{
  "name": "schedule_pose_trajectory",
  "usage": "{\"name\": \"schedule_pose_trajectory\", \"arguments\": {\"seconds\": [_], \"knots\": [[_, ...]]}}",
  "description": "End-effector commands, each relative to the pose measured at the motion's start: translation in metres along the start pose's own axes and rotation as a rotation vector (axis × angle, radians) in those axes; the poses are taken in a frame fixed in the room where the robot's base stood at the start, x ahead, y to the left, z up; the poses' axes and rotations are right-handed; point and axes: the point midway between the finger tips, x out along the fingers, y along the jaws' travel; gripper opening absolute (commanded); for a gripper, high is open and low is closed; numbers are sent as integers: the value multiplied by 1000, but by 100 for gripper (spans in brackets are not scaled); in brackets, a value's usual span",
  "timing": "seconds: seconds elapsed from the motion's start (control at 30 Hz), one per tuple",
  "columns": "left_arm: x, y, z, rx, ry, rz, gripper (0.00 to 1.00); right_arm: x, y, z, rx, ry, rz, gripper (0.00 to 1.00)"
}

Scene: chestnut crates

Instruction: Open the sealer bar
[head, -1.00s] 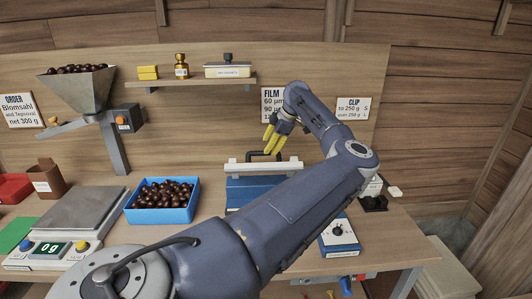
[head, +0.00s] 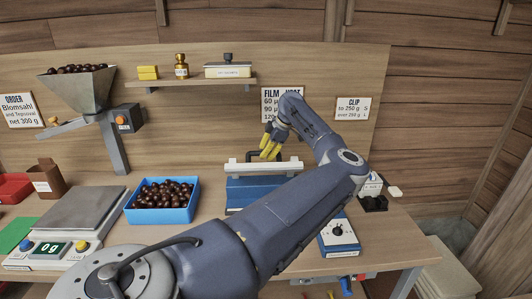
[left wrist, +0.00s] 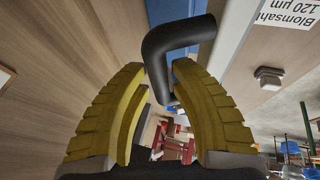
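The sealer has a blue body (head: 248,188) and a pale sealer bar (head: 240,167) lying across its top. A black handle (head: 293,158) stands up from the bar. In the left wrist view the bent black handle (left wrist: 175,42) shows at and partly between the open fingertips (left wrist: 160,72). I cannot tell whether a finger touches it. My left arm hides the sealer's right front part. My right gripper is not in view.
A blue crate of chestnuts (head: 128,215) stands left of the sealer, beside a scale (head: 75,212). A control box with a dial (head: 338,238) is at the right front. A shelf (head: 190,82) and a film chart (head: 270,104) are behind the gripper.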

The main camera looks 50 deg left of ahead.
Motion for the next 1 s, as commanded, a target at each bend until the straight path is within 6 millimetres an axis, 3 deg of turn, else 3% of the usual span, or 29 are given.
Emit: {"name": "schedule_pose_trajectory", "arguments": {"seconds": [0.2, 0.67, 1.0], "knots": [[0, 0, 0, 0, 0, 0, 0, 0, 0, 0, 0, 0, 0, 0], [0, 1, 0, 1, 0, -1, 0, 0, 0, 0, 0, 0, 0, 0], [4, 28, 1, 1, 0, -1, 0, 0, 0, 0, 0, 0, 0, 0]]}}
